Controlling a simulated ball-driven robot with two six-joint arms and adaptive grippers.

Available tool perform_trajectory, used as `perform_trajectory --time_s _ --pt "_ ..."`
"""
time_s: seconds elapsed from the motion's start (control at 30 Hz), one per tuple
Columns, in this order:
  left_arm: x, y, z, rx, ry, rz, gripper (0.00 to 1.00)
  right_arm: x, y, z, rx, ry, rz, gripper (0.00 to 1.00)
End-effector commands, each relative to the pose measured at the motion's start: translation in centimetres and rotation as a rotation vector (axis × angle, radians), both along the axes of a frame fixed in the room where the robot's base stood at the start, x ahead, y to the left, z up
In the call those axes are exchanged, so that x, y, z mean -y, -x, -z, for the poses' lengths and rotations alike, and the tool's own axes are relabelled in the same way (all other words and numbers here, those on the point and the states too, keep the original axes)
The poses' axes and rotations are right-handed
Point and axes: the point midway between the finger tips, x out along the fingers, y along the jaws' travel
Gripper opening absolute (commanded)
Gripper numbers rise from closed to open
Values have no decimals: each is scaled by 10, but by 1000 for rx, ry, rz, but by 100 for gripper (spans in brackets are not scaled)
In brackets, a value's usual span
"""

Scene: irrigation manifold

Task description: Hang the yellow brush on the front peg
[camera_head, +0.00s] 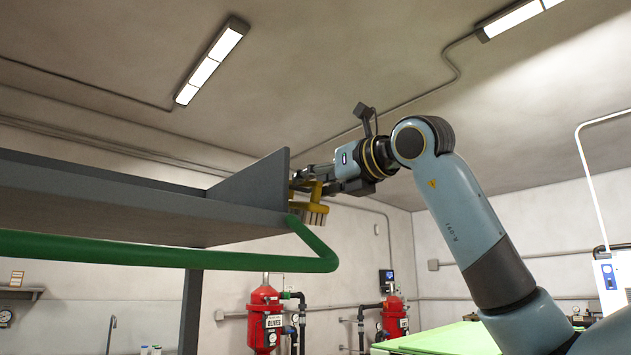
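The yellow brush (309,207) is just right of the shelf's upright end panel, its pale bristles pointing down. My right gripper (303,180) reaches in from the right at the brush's upper part, and its fingers are closed around the yellow handle. The brush is held in the air, above the bend of the green rail as the picture shows it. The fingertips are partly hidden by the panel edge and the brush. I cannot make out the front peg. My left gripper is out of view.
A grey shelf (130,205) with an upright end panel (252,182) fills the left, close to the brush. A green rail (150,252) runs along its front and bends at the right end. Red tanks (264,312) and a light green surface (445,341) stand lower down behind.

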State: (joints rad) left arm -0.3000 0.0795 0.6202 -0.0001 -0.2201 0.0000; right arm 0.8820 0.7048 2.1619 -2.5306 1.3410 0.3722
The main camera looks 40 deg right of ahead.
Motion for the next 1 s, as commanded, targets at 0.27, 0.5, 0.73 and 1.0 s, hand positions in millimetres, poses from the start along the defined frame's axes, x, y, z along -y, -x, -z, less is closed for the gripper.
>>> perform_trajectory --time_s 0.27,0.5,0.73,1.0 --pt "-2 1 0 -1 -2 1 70 2 5 0 -1 2 4 44" --pt "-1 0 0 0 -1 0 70 6 37 0 1 9 8 44" --pt "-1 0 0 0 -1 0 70 8 61 0 1 7 9 44" --pt "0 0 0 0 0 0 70 7 73 0 0 2 3 44"
